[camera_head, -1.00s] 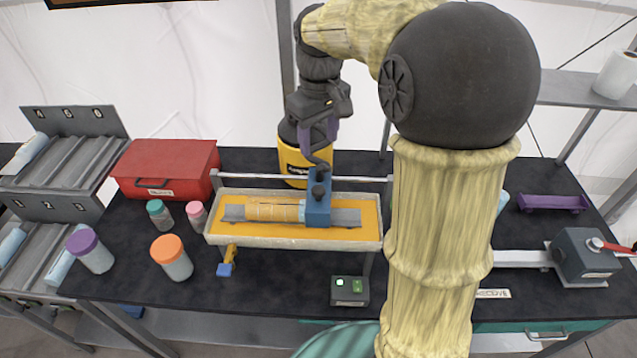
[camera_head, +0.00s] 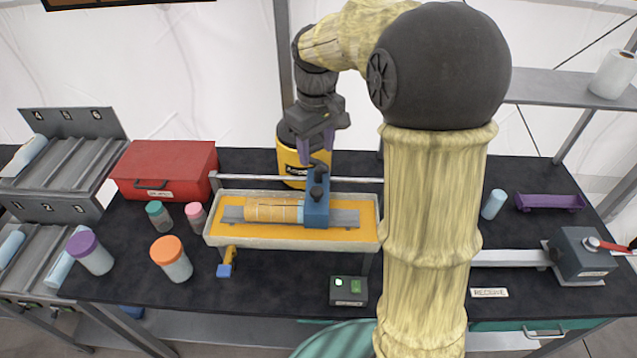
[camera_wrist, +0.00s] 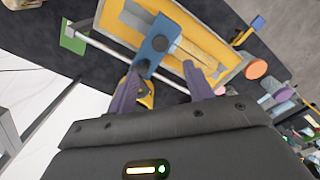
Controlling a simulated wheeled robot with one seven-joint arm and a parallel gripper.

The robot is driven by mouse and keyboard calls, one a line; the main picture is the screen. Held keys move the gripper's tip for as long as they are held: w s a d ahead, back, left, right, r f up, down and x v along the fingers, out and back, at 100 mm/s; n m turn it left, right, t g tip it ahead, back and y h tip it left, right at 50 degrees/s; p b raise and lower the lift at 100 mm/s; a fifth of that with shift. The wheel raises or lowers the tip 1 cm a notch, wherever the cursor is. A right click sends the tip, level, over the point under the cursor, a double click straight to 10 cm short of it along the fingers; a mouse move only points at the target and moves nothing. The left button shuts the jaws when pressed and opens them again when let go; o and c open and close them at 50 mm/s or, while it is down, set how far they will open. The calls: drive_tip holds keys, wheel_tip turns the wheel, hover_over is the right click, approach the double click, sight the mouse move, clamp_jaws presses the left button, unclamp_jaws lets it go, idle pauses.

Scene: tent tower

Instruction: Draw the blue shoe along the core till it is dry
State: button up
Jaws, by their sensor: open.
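The blue shoe (camera_head: 317,205) sits on its rail, over the right part of the core (camera_head: 272,210) in the yellow-lined tray (camera_head: 215,240). The core is tan and wrapped to the left of the shoe; grey shows to the right. A pale blue band shows beside the shoe's left edge. My gripper (camera_head: 318,148) is above and behind the shoe. In the wrist view my gripper (camera_wrist: 160,85) has its purple fingers apart with nothing between them, and the blue shoe (camera_wrist: 152,52) lies just beyond the fingertips, apart from them as far as I can tell.
A yellow canister (camera_head: 292,160) stands behind the tray. A small box with a green light (camera_head: 349,290) is in front. Lidded jars (camera_head: 171,257) and a red case (camera_head: 167,168) are at left. A pale blue cylinder (camera_head: 493,204) and a purple cradle (camera_head: 550,202) are at right.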

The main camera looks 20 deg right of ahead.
sight(317, 190)
wheel_tip(317, 190, down, 12)
drive_tip(key=shift+r+p, duration=0.1)
drive_tip(key=shift+p, duration=0.9)
clamp_jaws()
